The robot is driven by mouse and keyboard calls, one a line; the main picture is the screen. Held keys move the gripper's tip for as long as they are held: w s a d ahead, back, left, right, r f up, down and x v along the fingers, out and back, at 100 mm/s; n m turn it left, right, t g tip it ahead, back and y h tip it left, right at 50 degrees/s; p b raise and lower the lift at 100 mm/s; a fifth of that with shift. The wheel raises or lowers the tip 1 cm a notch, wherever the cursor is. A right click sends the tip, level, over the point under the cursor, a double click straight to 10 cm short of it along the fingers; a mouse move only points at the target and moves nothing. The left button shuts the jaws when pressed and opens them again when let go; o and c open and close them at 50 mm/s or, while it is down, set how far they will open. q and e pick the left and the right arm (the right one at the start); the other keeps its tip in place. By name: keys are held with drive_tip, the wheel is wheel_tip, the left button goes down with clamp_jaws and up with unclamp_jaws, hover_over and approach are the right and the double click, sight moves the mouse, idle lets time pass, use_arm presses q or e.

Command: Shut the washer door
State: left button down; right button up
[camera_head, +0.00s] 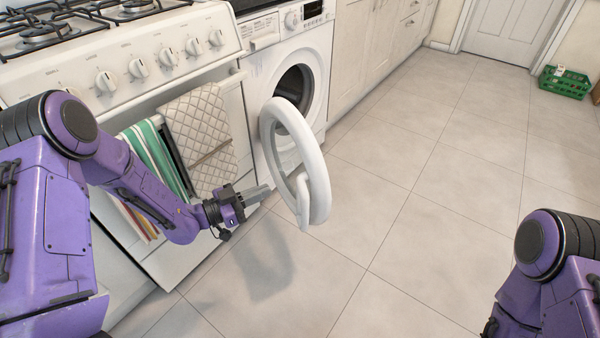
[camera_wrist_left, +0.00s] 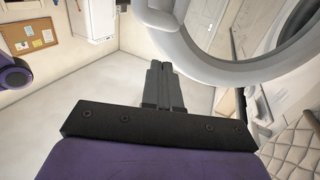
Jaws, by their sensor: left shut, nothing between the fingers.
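The white washer (camera_head: 294,75) stands under the counter, its round opening (camera_head: 294,90) dark and uncovered. Its round white door (camera_head: 318,179) is swung wide open, standing out from the front toward me. In the left wrist view the door's ring (camera_wrist_left: 192,52) fills the upper right. My left gripper (camera_head: 262,192) is shut and empty, just left of the door's lower part in the head view. In the wrist view its fingertips (camera_wrist_left: 160,70) are close to the ring's lower left edge; I cannot tell if they touch. My right gripper is out of view.
A white stove (camera_head: 122,62) with a striped towel (camera_head: 158,160) and a quilted cloth (camera_head: 198,137) is left of the washer. White cabinets (camera_head: 365,45) are beyond it. Tiled floor (camera_head: 430,200) to the right is clear. A green crate (camera_head: 564,82) sits far off by the wall.

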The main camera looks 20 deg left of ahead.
sight(310, 172)
use_arm(q)
drive_tip(key=b+x, duration=0.2)
drive_tip(key=x, duration=0.9)
drive_tip(key=shift+w+d+f, duration=0.1)
drive_tip(key=shift+f, duration=0.1)
drive_tip(key=shift+w+d, duration=0.2)
drive_tip(key=shift+d, duration=0.05)
